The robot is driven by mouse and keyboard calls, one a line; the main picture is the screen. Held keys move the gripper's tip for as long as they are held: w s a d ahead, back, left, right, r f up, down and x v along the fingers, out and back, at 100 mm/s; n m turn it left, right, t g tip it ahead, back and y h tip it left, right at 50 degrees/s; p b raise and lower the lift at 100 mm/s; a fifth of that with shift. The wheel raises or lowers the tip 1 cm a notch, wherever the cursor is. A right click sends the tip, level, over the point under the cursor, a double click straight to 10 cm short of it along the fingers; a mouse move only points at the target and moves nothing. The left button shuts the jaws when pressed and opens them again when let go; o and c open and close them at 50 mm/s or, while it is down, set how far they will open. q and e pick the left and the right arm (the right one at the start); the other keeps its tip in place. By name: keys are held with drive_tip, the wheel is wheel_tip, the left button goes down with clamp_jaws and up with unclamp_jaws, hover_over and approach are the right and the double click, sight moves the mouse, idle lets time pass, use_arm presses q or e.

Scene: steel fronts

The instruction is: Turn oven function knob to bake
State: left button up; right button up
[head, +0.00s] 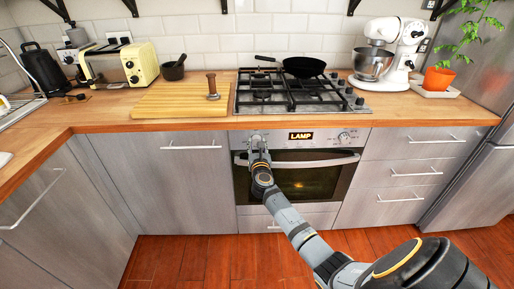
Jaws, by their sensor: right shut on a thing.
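The oven (308,181) is built in below the hob, with a steel control panel above a dark glass door. Its display (301,136) reads LAMP, and a warm glow shows behind the glass. My right gripper (257,141) is at the left end of the panel, shut on the oven function knob, which it mostly hides. The other knob (344,137) is in plain view at the right end of the panel. My left gripper is not in view.
The oven door handle (318,161) runs just below the panel, close to my right gripper. A black pan (303,67) stands on the gas hob (245,103). A cutting board (160,101) lies to its left. Closed drawers (400,181) flank the oven; the wooden floor (185,262) is clear.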

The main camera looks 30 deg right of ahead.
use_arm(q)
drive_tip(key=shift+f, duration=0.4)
use_arm(e)
drive_tip(key=shift+f+m, duration=0.15)
drive_tip(key=shift+m, duration=0.45)
use_arm(q)
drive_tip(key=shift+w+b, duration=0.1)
drive_tip(key=shift+b, duration=0.2)
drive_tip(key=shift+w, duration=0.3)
use_arm(e)
drive_tip(key=o, duration=1.2)
drive_tip(key=shift+c, duration=0.2)
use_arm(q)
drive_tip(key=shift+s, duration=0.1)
